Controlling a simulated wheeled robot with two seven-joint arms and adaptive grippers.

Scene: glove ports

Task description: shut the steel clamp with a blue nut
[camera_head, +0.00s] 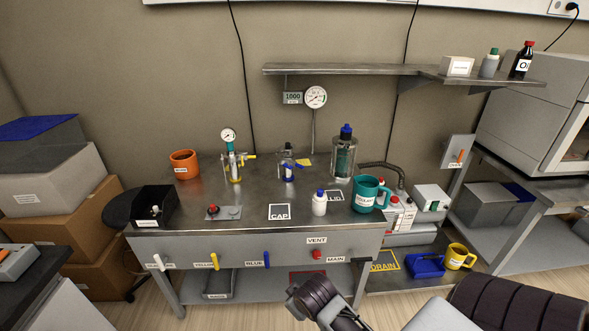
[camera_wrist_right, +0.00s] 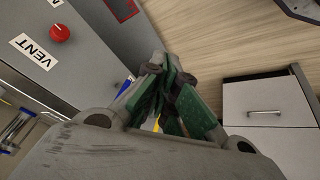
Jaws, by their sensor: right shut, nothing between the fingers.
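A small steel fitting with a blue part (camera_head: 288,174) stands upright at the middle of the steel bench, in the head view. It looks like the clamp with the blue nut, but it is too small to tell whether its jaw is open or shut. My right gripper (camera_head: 297,302) is low in front of the bench, below and well away from the fitting. In the right wrist view its green-padded fingers (camera_wrist_right: 168,92) are shut together with nothing held. My left gripper does not show.
The bench front (camera_head: 200,247) carries yellow and blue levers and a red VENT knob (camera_head: 317,254), also seen in the wrist view (camera_wrist_right: 60,33). A white bottle (camera_head: 320,204), teal mug (camera_head: 367,194) and gauge stand (camera_head: 234,165) are near the fitting. A shelf (camera_head: 370,69) hangs above.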

